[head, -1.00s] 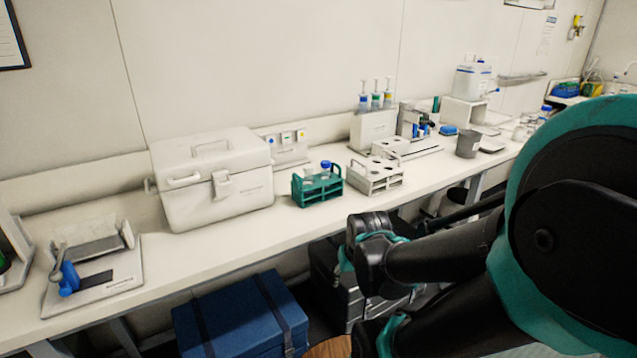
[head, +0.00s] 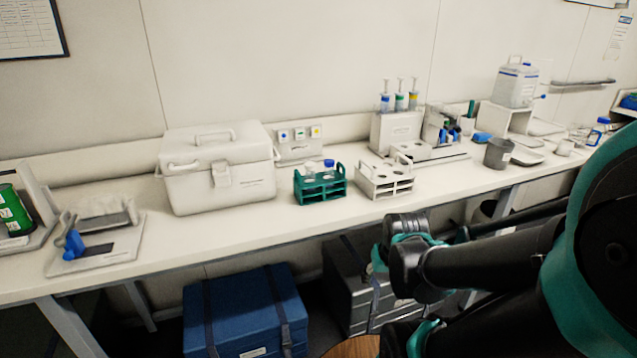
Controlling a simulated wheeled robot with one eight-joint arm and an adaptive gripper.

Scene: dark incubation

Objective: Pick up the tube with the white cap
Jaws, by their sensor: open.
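A green tube rack (head: 321,190) stands on the bench, right of the white cooler box. A blue cap (head: 328,164) shows at its top. Just left of it is a small pale top (head: 310,168), which looks like a white cap, but it is too small to be sure. The tube bodies are mostly hidden by the rack. My arm fills the lower right, in front of and below the bench edge. My gripper is not in view.
A white rack (head: 384,181) stands just right of the green one. The white cooler box (head: 219,176) is to its left. A grey cup (head: 498,153) stands farther right. The bench front (head: 270,226) is clear. Blue (head: 240,312) and dark cases sit below.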

